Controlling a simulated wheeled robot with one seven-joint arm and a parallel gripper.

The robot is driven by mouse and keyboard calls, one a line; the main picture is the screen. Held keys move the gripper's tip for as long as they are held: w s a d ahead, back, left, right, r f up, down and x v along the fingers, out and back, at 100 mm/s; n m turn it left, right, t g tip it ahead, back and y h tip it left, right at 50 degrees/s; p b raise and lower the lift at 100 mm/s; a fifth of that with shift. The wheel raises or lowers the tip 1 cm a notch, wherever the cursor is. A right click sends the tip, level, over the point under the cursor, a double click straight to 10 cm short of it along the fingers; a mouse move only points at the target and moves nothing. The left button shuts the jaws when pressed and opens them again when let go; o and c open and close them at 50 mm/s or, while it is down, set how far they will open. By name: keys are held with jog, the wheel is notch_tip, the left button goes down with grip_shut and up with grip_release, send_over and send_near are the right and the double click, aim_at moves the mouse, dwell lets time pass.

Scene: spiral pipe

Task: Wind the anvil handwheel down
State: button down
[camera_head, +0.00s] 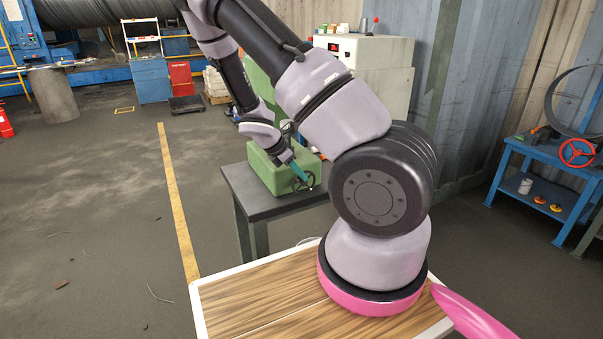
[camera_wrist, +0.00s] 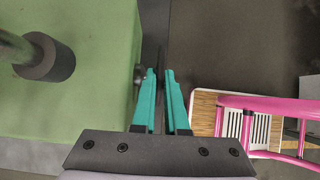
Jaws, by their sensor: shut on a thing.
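The anvil handwheel (camera_head: 309,182) is a small dark spoked wheel on the front side of a green machine (camera_head: 266,173), which stands on a grey table. My gripper (camera_head: 299,174) reaches down to the wheel with its teal fingers, at the wheel's upper left part in the head view. In the wrist view the wheel (camera_wrist: 161,57) shows edge-on as a thin dark strip, and my gripper (camera_wrist: 160,73) is shut on its rim, one finger on each side. A dark hub sits between the wheel and the green body (camera_wrist: 105,85). My arm hides part of the machine.
The grey table (camera_head: 238,186) has bare edges around the machine. A dark cylinder (camera_wrist: 50,58) stands on the green body, left of my fingers in the wrist view. A blue workbench (camera_head: 545,180) with a red handwheel stands at the right. The floor at left is open.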

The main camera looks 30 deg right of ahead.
jog(key=h, duration=0.1)
jog(key=a+h, duration=0.1)
jog(key=h, duration=0.1)
jog(key=f+h, duration=0.1)
jog(key=h, duration=0.1)
jog(key=shift+a+f, duration=0.1)
jog(key=shift+a, duration=0.3)
jog(key=h, duration=0.2)
jog(key=f+h, duration=0.1)
jog(key=h, duration=0.1)
jog(key=a+f+h, duration=0.1)
jog(key=h, duration=0.1)
jog(key=shift+h, duration=0.3)
jog(key=c, duration=0.9)
grip_release()
jog(key=shift+c, duration=0.2)
jog(key=a, duration=1.1)
jog(key=shift+s+f, duration=0.2)
jog(key=shift+f, duration=0.1)
jog(key=shift+d, duration=0.1)
